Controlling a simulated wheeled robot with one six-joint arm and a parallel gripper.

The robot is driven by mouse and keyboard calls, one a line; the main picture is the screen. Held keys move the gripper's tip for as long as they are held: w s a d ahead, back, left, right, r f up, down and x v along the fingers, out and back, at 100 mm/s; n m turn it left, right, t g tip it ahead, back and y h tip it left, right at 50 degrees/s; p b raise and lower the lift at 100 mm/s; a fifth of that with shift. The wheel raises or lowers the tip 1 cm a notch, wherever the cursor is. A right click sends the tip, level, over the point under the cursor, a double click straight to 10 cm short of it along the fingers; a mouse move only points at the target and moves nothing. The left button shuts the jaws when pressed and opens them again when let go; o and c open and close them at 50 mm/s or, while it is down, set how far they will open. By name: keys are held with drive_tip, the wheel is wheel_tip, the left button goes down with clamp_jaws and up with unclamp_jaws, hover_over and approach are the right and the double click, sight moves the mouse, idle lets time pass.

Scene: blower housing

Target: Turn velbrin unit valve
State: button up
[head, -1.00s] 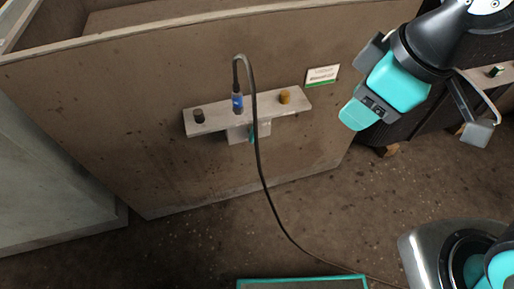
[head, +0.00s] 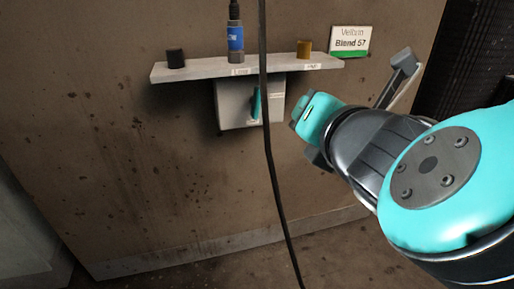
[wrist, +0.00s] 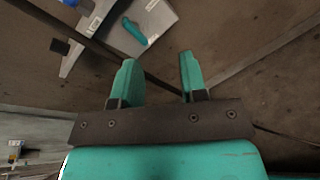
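The valve is a grey box (head: 232,103) under a narrow shelf on the brown panel, with a teal handle (head: 256,104) on its front. The handle stands near upright in the head view. In the wrist view the box (wrist: 157,17) and the teal handle (wrist: 134,30) lie at the top, beyond my fingers. A sign (head: 350,41) reading "Velbrin Blend 57" is on the panel to the upper right. My gripper (wrist: 160,78) is open and empty, its two teal fingers apart. In the head view it is right of the box, apart from the handle.
A dark cable (head: 271,165) hangs down close in front of the handle and box. The shelf (head: 200,71) carries a black knob (head: 175,58), a blue-banded connector (head: 236,42) and a brown knob (head: 304,49). The panel below the box is clear.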

drive_tip(key=s+a+f+n+t+y+b, duration=0.2)
drive_tip(key=a+f+n+b, duration=0.1)
drive_tip(key=f+n+b, duration=0.15)
drive_tip(key=n+p, duration=0.1)
drive_tip(key=p, duration=0.9)
approach(258, 102)
drive_tip(key=w, duration=0.2)
drive_tip(key=shift+y, duration=0.3)
drive_tip(key=p+x, duration=0.1)
drive_tip(key=x, duration=0.8)
drive_tip(key=shift+w+a+f, duration=0.15)
drive_tip(key=shift+f, duration=0.05)
clamp_jaws()
